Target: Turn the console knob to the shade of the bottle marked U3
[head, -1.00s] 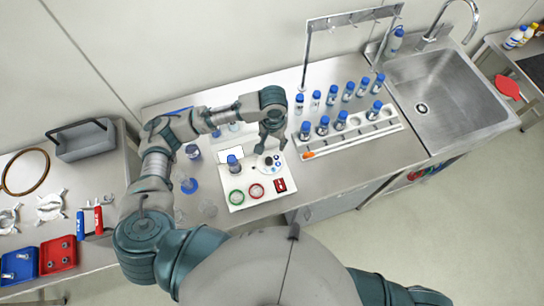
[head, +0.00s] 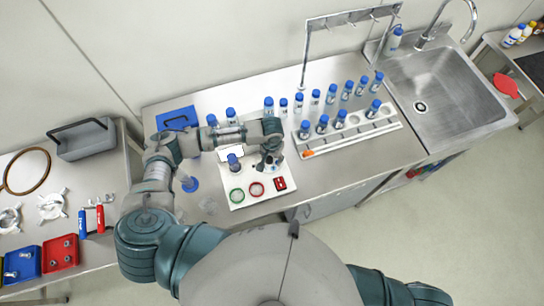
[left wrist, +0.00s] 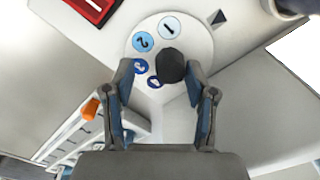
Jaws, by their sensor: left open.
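The white console (head: 232,199) stands on the bench and carries a round dial plate. In the left wrist view the dial plate (left wrist: 198,42) bears numbered discs in different blues; 1 is pale and the others are darker. The dark knob (left wrist: 171,65) sits at the dial's middle. My left gripper (head: 268,162) is over the dial; in the left wrist view its open fingers (left wrist: 160,72) are on either side of the knob. Contact cannot be told. One blue-capped bottle (head: 234,162) stands on the console. Bottle marks, including U3, are too small to read.
A white rack (head: 388,125) holds several blue-capped bottles, with more standing behind it. A sink (head: 440,95) lies to the right.

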